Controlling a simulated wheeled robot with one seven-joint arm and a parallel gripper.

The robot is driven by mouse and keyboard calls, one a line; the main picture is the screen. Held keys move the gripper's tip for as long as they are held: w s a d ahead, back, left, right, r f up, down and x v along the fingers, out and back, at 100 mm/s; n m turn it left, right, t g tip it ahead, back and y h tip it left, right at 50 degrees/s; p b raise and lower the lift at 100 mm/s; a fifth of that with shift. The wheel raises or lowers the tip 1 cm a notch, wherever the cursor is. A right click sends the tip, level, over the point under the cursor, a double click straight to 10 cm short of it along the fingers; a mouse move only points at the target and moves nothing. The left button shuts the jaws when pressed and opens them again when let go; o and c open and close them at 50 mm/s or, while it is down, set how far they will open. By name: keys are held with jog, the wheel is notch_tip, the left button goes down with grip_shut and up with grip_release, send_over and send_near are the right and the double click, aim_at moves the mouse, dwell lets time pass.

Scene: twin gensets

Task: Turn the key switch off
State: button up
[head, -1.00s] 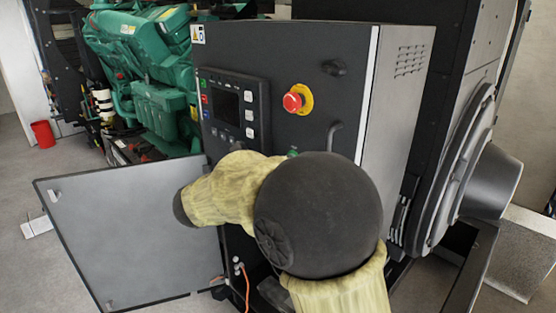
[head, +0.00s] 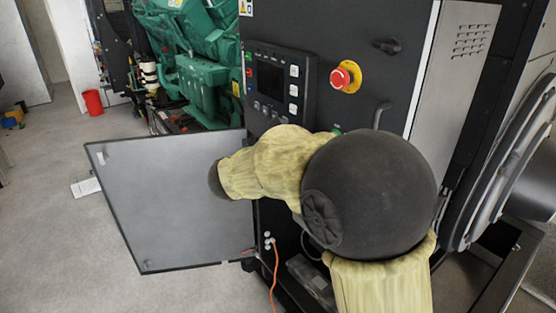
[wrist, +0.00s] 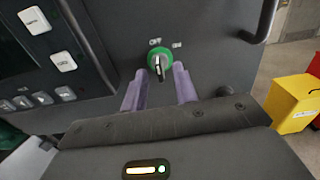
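The key switch (wrist: 160,64) is a green ring with a silver key on the dark panel in the wrist view. The key stands nearly upright, leaning slightly, with small labels above it that are too blurred to read surely. My gripper (wrist: 161,78) is open, its two lavender fingers on either side of and just below the key. I cannot tell whether the fingers touch the switch. In the head view only a sliver of the green ring (head: 336,131) shows above my arm, and my gripper is hidden behind it.
The control cabinet carries a display panel (head: 278,84), a red emergency stop (head: 341,78) and a dark handle (head: 381,114) near the switch. An open cabinet door (head: 175,200) stands left of my arm. A yellow box (wrist: 294,104) is at right.

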jog(key=b+v, duration=0.4)
jog(key=v, duration=1.2)
jog(key=shift+s+b, duration=0.2)
jog(key=shift+b, duration=0.15)
jog(key=s+d+f+m+g+y, duration=0.1)
jog(key=d+f+m+g+y, duration=0.25)
jog(key=d+f, duration=0.5)
jog(key=s+d+f+m+g+y, duration=0.1)
jog(key=d+f+m+g+y, duration=0.4)
jog(key=f, duration=0.6)
jog(key=s+d+f+m+y, duration=0.2)
jog(key=f+m, duration=0.3)
jog(key=m, duration=0.3)
jog(key=s+d+f+m+t+y, duration=0.1)
jog(key=s+d+f+m+y, duration=0.2)
jog(key=m, duration=0.5)
notch_tip(320, 180, down, 3)
jog(key=s+y, duration=0.1)
jog(key=s, duration=0.1)
jog(key=shift+s+f, duration=0.2)
jog(key=shift+s, duration=0.1)
jog(key=shift+m+y, duration=0.25)
